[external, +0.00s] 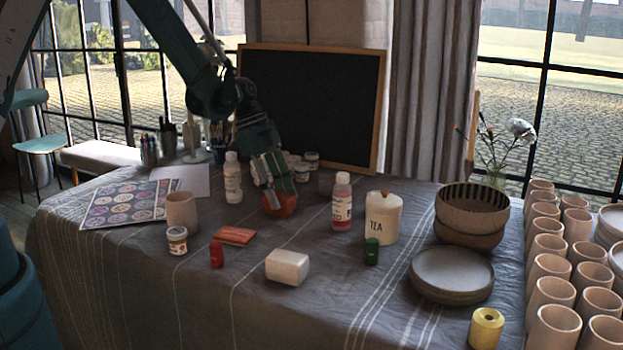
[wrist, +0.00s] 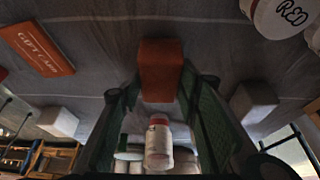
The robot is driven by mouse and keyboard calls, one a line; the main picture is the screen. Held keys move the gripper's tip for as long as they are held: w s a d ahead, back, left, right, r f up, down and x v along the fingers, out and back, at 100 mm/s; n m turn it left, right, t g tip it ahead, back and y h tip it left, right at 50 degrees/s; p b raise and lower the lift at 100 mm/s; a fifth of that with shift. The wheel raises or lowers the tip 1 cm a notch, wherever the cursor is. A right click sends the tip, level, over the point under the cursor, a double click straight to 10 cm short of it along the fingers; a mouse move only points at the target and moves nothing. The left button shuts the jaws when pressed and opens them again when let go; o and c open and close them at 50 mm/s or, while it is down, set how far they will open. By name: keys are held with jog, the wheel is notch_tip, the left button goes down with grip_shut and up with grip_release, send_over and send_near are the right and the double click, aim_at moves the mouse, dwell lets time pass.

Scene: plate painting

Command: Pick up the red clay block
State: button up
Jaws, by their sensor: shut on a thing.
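The red clay block (external: 281,205) is in the middle of the table in the external view, directly under my gripper (external: 275,190). In the wrist view the block (wrist: 161,68) is reddish-brown and sits between the two green fingers of my gripper (wrist: 162,90). The fingers are shut on its sides. I cannot tell whether its underside touches the cloth.
The tea canister (external: 382,218) is further right. An orange card (external: 235,236) and a white block (external: 287,267) lie in front. Small jars (external: 302,172) stand behind.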

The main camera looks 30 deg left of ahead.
aim_at(279, 195)
jog(key=shift+r+p, duration=1.05)
jog(key=shift+r, duration=3.95)
